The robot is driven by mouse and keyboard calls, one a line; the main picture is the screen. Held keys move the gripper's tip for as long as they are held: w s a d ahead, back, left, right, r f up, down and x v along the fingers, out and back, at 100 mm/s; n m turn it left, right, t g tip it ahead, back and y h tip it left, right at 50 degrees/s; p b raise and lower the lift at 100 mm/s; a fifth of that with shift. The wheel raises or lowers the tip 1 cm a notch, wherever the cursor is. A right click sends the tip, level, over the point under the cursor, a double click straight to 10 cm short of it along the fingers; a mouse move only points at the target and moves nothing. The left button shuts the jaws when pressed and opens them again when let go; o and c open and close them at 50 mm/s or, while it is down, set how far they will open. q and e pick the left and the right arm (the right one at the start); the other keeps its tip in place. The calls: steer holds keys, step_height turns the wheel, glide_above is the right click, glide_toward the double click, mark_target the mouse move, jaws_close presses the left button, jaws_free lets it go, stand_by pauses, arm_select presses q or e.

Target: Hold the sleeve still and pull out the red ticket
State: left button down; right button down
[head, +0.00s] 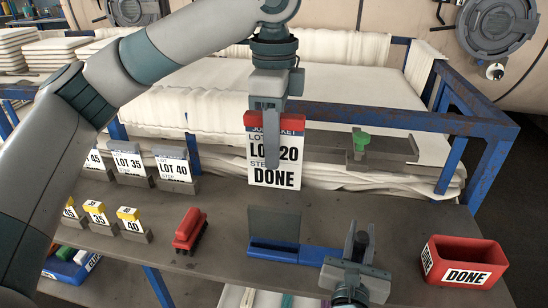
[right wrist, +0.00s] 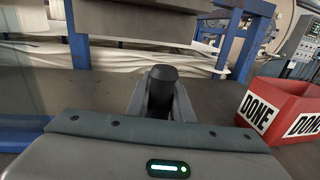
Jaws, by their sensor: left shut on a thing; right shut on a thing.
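The red ticket (head: 290,121) has a red top bar and a white face reading LOT 20 and DONE. My left gripper (head: 271,150) is shut on it from above, with one finger in front of its face. The ticket hangs upright above the sleeve (head: 274,224), a grey upright plate on a blue base, and looks clear of it. My right gripper (head: 356,248) is at the right end of the blue base, shut on a dark post (right wrist: 162,88). In the right wrist view the post stands between the fingers. Where the post joins the sleeve is hidden.
A red DONE bin (head: 465,262) stands at the right of the bench. A red block-like tool (head: 188,232) lies left of the sleeve. Cards for other lots (head: 173,170) and yellow tags (head: 130,220) stand at left. A green knob (head: 361,140) and blue frame (head: 480,165) are behind.

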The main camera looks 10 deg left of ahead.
stand_by(0.4)
steer(key=c, duration=1.5)
jaws_free()
steer(key=shift+s, duration=0.1)
steer(key=s, duration=0.4)
steer(key=s+a, duration=0.1)
steer(key=s, duration=0.2)
steer(key=s+a, duration=0.1)
steer(key=s, duration=0.3)
steer(key=shift+s, duration=0.3)
steer(key=shift+s, duration=0.1)
